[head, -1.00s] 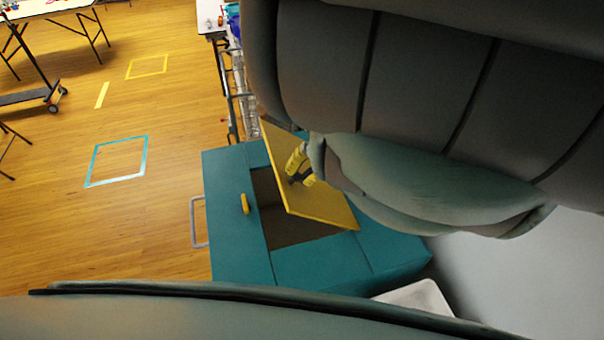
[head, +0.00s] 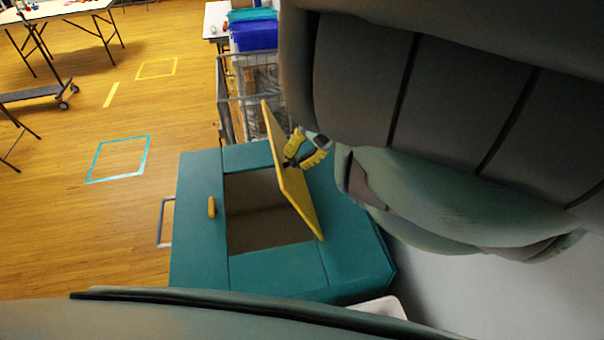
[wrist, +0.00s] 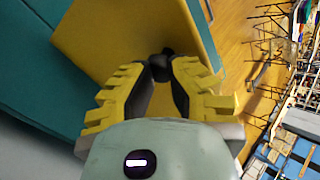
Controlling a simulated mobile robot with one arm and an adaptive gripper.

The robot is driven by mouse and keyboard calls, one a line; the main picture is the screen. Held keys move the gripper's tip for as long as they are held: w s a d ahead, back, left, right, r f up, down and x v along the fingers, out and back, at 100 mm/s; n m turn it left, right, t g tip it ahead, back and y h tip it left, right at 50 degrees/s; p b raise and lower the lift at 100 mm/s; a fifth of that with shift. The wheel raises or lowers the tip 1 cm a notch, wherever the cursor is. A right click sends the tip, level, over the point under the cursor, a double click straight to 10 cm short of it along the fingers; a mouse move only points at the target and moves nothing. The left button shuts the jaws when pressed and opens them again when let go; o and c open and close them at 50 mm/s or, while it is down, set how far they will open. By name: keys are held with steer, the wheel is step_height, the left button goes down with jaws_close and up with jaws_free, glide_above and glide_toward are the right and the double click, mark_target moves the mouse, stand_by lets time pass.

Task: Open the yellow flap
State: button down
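The yellow flap (head: 283,168) stands steeply raised on the teal chest (head: 275,270), along the right side of the chest's opening. Below and left of it the dark brown inside shows. My gripper (head: 290,163) is at the flap's right face in the head view, its yellow fingers near the middle of the panel. In the wrist view my gripper (wrist: 161,68) has its fingertips closed around a small black knob (wrist: 169,60), with the yellow flap (wrist: 110,40) behind it. The knob is partly hidden by the fingers.
A small yellow handle (head: 211,207) is on the chest's left top panel. A grey metal rail (head: 166,222) sticks out at its left side. A wire cart (head: 258,95) with blue and teal bins stands behind. The wood floor at left is clear around a teal taped square (head: 118,160).

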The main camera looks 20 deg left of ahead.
steer(key=shift+m+t, duration=0.3)
steer(key=w+d+b, duration=0.1)
steer(key=d, duration=0.1)
steer(key=w+d+f+b, duration=0.1)
steer(key=w+d+b, duration=0.1)
steer(key=shift+w+d+f, duration=0.1)
steer(key=shift+w+f, duration=0.05)
steer(key=shift+f, duration=0.05)
steer(key=c, duration=1.6)
jaws_free()
steer(key=shift+w+d+r, duration=0.1)
steer(key=shift+r, duration=0.15)
steer(key=o, duration=0.3)
steer(key=shift+s, duration=0.3)
steer(key=o, duration=0.6)
steer(key=shift+s, duration=0.3)
steer(key=shift+a, duration=0.2)
steer(key=shift+w+r, duration=0.1)
steer(key=shift+r, duration=0.1)
steer(key=v, duration=1.1)
steer(key=shift+w+d+r, duration=0.15)
steer(key=shift+w+r, duration=0.15)
steer(key=shift+o, duration=0.2)
